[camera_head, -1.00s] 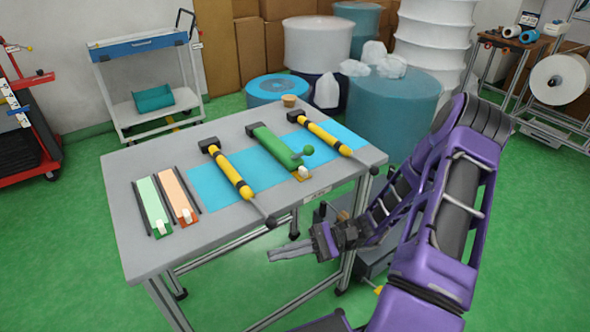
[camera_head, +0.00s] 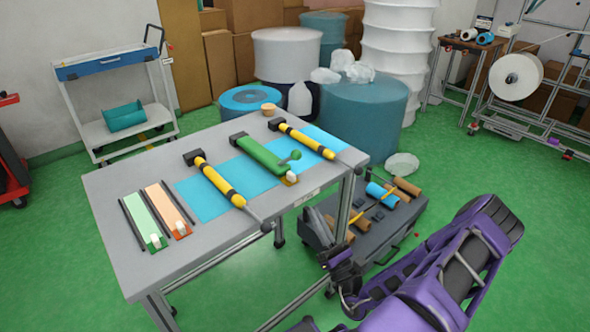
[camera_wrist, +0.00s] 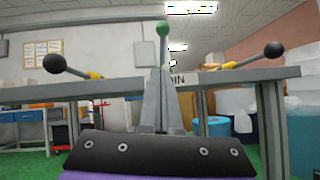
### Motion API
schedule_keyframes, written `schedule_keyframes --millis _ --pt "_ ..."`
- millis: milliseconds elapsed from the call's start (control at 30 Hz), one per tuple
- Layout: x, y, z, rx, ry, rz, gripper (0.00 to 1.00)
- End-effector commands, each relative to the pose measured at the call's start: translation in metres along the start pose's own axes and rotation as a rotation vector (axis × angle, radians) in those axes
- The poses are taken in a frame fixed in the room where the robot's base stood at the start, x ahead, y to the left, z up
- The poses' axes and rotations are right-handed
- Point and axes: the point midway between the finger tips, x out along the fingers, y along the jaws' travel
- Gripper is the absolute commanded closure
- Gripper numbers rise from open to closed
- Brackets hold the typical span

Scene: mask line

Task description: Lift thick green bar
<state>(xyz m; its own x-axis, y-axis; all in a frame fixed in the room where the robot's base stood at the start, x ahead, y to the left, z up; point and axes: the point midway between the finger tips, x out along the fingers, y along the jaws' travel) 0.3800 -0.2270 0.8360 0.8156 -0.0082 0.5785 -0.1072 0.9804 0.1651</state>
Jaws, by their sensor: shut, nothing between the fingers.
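The thick green bar (camera_head: 258,155) lies on the grey table (camera_head: 130,238), between two yellow-and-black tools. A green ball knob sticks out from its near end. In the wrist view the green knob (camera_wrist: 162,29) stands above the table edge, straight beyond my fingers; the bar's body is hidden there. My gripper (camera_head: 312,214) is shut and empty, in front of the table's near right edge and apart from the bar. My shut gripper (camera_wrist: 160,72) also shows in the wrist view, with its tips below the knob.
Yellow tools (camera_head: 220,185) and (camera_head: 310,141) flank the bar, their black-knobbed ends overhanging the edge. Pale green (camera_head: 140,215) and orange (camera_head: 167,208) strips lie at the left. A low dark cart (camera_head: 385,228) with rolls stands right of the table.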

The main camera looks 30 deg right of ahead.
Motion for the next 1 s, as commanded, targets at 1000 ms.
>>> schedule_keyframes --millis 1000 --pt "0.123 0.001 0.022 -0.001 0.000 0.006 1.00"
